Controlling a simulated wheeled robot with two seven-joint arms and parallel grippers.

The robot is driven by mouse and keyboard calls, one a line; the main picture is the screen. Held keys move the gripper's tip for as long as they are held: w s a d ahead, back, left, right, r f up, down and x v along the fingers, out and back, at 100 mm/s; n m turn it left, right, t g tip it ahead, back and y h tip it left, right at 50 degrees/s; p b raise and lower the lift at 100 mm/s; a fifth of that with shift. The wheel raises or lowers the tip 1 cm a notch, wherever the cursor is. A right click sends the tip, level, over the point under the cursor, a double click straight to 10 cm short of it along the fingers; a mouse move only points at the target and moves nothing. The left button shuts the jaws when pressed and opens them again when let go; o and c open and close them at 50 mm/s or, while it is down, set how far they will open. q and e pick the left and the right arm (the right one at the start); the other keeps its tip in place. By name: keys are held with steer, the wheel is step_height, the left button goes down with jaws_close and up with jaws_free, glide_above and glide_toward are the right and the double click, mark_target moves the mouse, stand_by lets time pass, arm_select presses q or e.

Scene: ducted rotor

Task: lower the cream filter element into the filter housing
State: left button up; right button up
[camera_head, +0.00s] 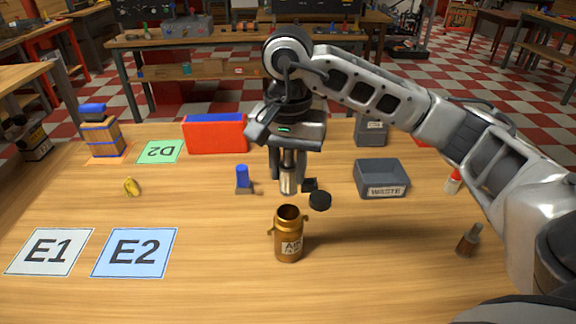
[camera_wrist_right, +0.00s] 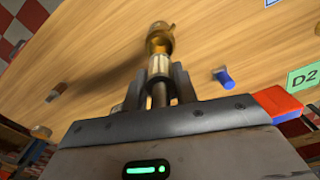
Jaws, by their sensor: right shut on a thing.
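The filter housing (camera_head: 289,244) is a brass-coloured canister with a label, upright on the wooden table with its open mouth up. My right gripper (camera_head: 288,171) is above it, pointing down and shut on the cream filter element (camera_head: 288,184). The element hangs upright between the fingers, its lower end a little above and apparently slightly behind the housing's mouth. In the right wrist view the element (camera_wrist_right: 159,66) sticks out past the fingertips, and the housing (camera_wrist_right: 160,38) shows just beyond it. Its upper part is partly hidden by the fingers. My left gripper is not in view.
A black round cap (camera_head: 320,201) lies just right of the housing. A grey bin (camera_head: 382,186) stands further right, and a blue-topped part (camera_head: 243,178) stands behind left. A brown bottle (camera_head: 468,240) is at the right. The table directly left of the housing is clear.

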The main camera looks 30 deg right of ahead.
mark_target(288, 188)
steer(key=shift+f+b, duration=1.6)
steer(key=shift+f, duration=0.25)
steer(key=shift+f+b, duration=0.45)
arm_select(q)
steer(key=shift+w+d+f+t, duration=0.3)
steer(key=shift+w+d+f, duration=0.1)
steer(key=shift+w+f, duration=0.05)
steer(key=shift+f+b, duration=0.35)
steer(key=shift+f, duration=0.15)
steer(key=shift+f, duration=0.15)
arm_select(e)
steer(key=shift+f, duration=0.15)
